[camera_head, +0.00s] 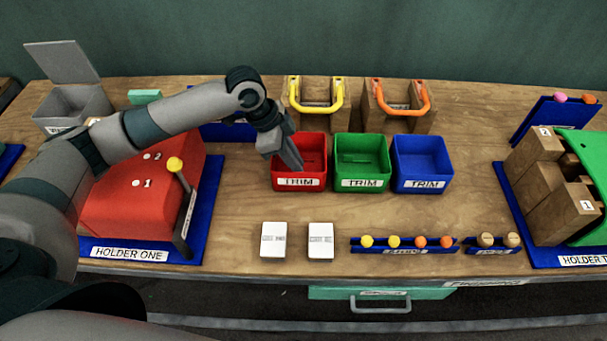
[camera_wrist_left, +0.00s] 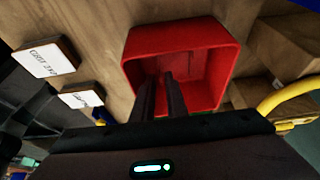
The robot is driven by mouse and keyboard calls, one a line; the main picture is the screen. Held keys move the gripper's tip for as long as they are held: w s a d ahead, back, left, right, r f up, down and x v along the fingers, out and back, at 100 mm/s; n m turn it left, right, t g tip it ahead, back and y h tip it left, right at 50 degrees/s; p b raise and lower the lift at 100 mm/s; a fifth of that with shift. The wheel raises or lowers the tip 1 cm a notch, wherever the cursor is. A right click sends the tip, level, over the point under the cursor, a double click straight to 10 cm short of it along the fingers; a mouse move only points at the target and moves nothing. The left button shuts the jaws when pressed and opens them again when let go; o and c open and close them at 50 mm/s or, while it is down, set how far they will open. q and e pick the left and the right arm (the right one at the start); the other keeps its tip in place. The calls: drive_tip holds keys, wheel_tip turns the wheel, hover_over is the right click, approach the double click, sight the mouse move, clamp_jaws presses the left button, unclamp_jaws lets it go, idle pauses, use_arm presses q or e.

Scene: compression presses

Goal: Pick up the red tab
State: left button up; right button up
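I cannot make out a separate red tab; red on red inside the red bin (camera_head: 314,157) would hide it. The bin is open-topped, with a white TRIM label on its front. My left gripper (camera_head: 297,165) points down into the bin from its left side. In the left wrist view its two dark fingers (camera_wrist_left: 166,75) reach into the red bin (camera_wrist_left: 215,38), with a narrow gap between them. Red shows in that gap, but whether it is a held tab or the bin's wall is unclear. My right gripper is not in view.
Green (camera_head: 361,157) and blue (camera_head: 421,158) bins stand right of the red one. Wooden blocks with yellow (camera_head: 339,98) and orange (camera_head: 425,100) handles stand behind. A red holder (camera_head: 128,205) lies under my left arm. Two white blocks (camera_head: 321,240) sit in front.

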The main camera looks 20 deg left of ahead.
use_arm(q)
drive_tip(key=p+x, duration=0.1)
drive_tip(key=x, duration=0.2)
drive_tip(key=shift+d, duration=0.1)
drive_tip(key=shift+d+f, duration=0.1)
drive_tip(key=shift+f, duration=0.2)
drive_tip(key=shift+c, duration=0.5)
clamp_jaws()
drive_tip(key=shift+r, duration=0.1)
wheel_tip(320, 180, up, 10)
drive_tip(key=b, duration=0.2)
drive_tip(key=shift+b, duration=0.35)
